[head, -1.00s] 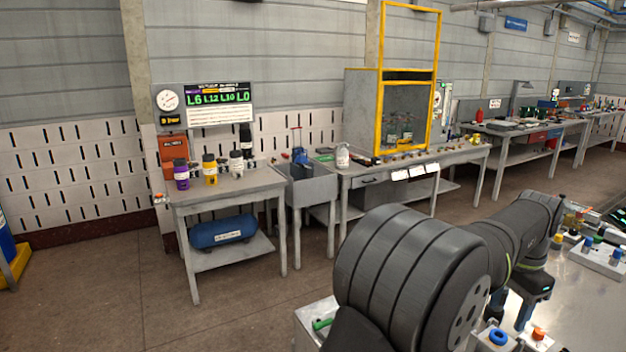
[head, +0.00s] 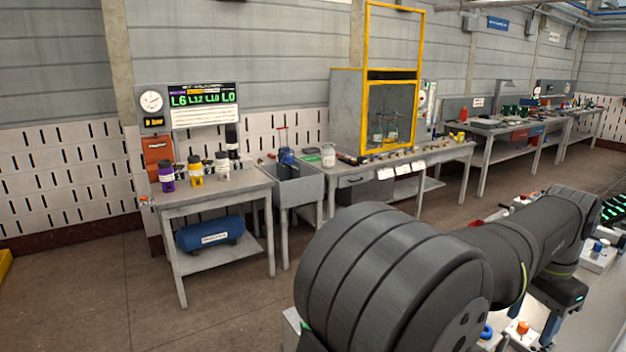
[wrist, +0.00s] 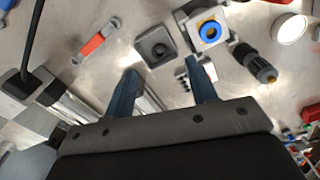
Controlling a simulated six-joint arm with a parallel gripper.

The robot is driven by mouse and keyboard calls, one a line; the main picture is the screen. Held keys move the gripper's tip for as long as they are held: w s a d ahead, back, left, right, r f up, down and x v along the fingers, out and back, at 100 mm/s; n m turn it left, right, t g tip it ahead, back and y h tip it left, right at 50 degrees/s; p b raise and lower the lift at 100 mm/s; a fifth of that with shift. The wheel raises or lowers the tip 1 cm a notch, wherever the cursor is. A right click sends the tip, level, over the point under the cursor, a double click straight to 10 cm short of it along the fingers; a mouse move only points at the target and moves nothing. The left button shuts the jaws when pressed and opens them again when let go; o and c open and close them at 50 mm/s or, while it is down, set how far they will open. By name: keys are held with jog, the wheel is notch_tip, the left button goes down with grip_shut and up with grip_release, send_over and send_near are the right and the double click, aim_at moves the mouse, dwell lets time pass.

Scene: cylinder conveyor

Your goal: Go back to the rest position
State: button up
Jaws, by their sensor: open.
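My gripper (head: 549,328) hangs at the lower right of the head view, over the metal worktop. In the wrist view my gripper (wrist: 163,80) shows two blue fingers set well apart, with nothing held between them. My dark arm covers much of the lower right of the head view and hides part of the worktop.
An orange-handled wrench (wrist: 93,45), a black cylindrical fitting with an orange end (wrist: 256,64) and a white round part (wrist: 289,28) lie around the gripper. An orange-topped part (head: 523,328) stands close by. A side bench (head: 235,184) and open floor (head: 90,290) lie across the room.

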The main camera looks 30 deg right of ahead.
jog(key=s+a+f, duration=0.2)
jog(key=s+a, duration=0.4)
jog(key=a, duration=0.1)
jog(key=s+a+f, duration=0.3)
jog(key=s+a, duration=0.2)
jog(key=a, duration=0.1)
jog(key=shift+n, duration=0.3)
jog(key=w+d+f, duration=0.1)
jog(key=w+f, duration=0.1)
jog(key=w, duration=0.1)
jog(key=w+d+f, duration=0.2)
jog(key=w, duration=0.1)
jog(key=w+d+f, duration=0.1)
jog(key=w+f, duration=0.1)
jog(key=w, duration=0.1)
jog(key=shift+w+d+f, duration=0.15)
jog(key=shift+w+f, duration=0.15)
jog(key=shift+f, duration=0.1)
jog(key=shift+w+d+f, duration=0.15)
jog(key=shift+w+f, duration=0.1)
jog(key=shift+f, duration=0.25)
